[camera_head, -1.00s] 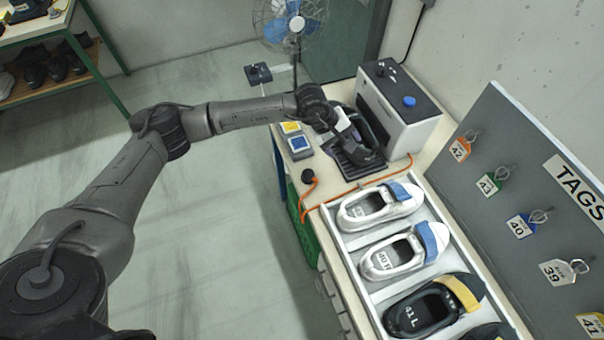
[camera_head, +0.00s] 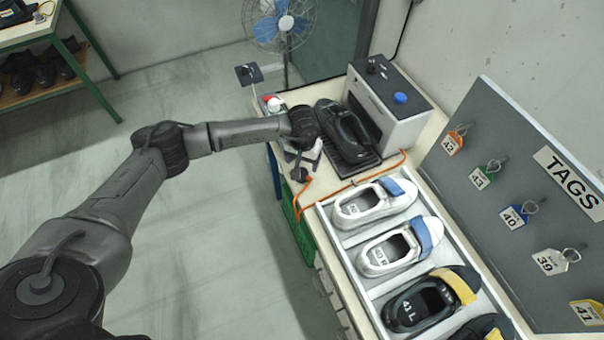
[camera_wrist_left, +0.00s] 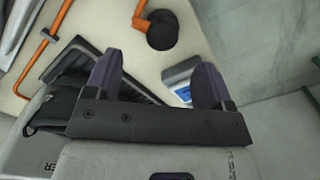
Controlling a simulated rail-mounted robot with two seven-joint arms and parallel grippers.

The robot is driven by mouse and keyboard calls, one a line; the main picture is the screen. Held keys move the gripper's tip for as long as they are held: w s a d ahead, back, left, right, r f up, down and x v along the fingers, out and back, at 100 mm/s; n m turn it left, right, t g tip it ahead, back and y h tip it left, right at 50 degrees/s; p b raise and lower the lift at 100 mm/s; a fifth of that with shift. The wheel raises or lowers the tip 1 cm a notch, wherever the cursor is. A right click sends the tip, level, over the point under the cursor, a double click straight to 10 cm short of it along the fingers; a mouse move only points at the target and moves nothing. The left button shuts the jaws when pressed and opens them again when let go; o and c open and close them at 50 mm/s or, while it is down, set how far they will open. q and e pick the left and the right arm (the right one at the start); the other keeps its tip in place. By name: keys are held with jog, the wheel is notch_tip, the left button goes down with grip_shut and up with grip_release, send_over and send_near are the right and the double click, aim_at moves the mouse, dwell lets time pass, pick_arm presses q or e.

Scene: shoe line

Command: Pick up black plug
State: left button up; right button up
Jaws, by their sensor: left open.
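The black plug (camera_head: 299,174) lies on the worktop near its left edge, at the end of an orange cable. In the left wrist view the plug (camera_wrist_left: 162,30) is a round black piece with the orange cable's end beside it. It lies beyond my fingertips, between their lines and apart from them. My left gripper (camera_head: 302,158) is just behind the plug in the head view, pointing down toward the worktop. Its two fingers (camera_wrist_left: 157,80) are spread and empty in the wrist view. My right gripper is in neither view.
A black shoe (camera_head: 345,130) rests on a dark mat beside a grey-white machine (camera_head: 392,105). The orange cable (camera_head: 385,169) crosses the worktop. A white tray (camera_head: 345,239) of shoes stands in front. A tag board (camera_head: 500,130) rises at right.

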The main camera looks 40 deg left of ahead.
aim_at(302, 171)
pick_arm(q)
jog(key=shift+a+f, duration=0.15)
jog(key=shift+f, duration=3.25)
jog(key=shift+c, duration=0.4)
jog(key=c, duration=0.9)
jog(key=shift+r, duration=0.15)
jog(key=shift+c, duration=0.2)
